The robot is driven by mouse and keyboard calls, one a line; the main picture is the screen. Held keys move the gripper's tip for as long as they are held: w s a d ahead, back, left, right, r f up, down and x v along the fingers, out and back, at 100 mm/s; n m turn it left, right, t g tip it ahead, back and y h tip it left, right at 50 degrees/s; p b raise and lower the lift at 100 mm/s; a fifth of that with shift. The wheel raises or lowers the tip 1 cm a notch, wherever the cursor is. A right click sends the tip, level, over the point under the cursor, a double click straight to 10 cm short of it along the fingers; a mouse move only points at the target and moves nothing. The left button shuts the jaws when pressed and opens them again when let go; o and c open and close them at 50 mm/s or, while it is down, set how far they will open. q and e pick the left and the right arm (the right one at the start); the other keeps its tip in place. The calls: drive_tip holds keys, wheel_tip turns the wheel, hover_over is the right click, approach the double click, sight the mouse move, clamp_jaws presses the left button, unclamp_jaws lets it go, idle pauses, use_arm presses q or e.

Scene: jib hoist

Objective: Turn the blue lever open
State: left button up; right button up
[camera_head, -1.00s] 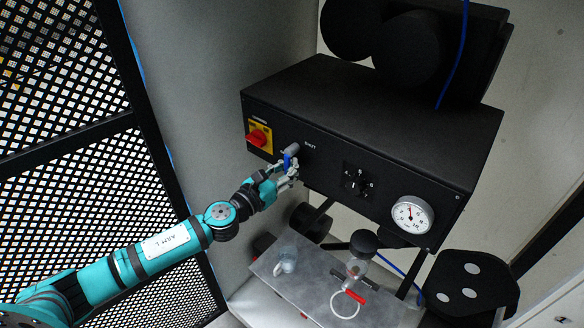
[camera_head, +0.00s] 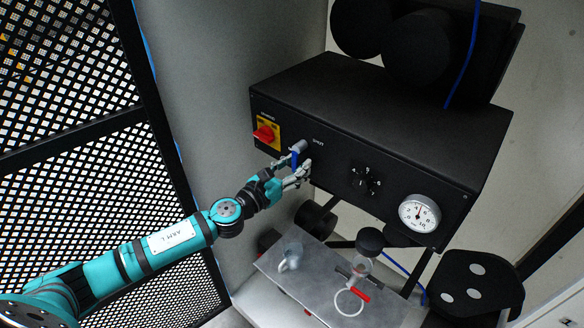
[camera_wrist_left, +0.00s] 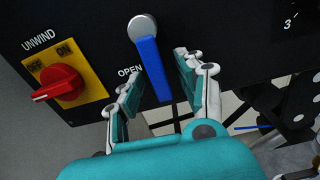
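The blue lever (camera_head: 295,160) hangs from a round grey pivot on the front of the black box (camera_head: 400,140). In the left wrist view the blue lever (camera_wrist_left: 151,70) points downward, tilted slightly, beside the word OPEN. My left gripper (camera_head: 295,164) is at the lever, with one finger on each side of it. In the wrist view my left gripper (camera_wrist_left: 158,68) is open, its fingers apart and the lever between them. I cannot tell whether a finger touches the lever. My right gripper is not in view.
A red switch (camera_head: 264,133) on a yellow plate is left of the lever. A black knob (camera_head: 365,181) and a round gauge (camera_head: 420,213) are to its right. Below is a grey metal shelf (camera_head: 318,284) with a clear mug (camera_head: 290,256). A perforated panel (camera_head: 70,90) stands at left.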

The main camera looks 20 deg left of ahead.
use_arm(q)
drive_tip(key=v, duration=1.2)
drive_tip(key=shift+a, duration=0.1)
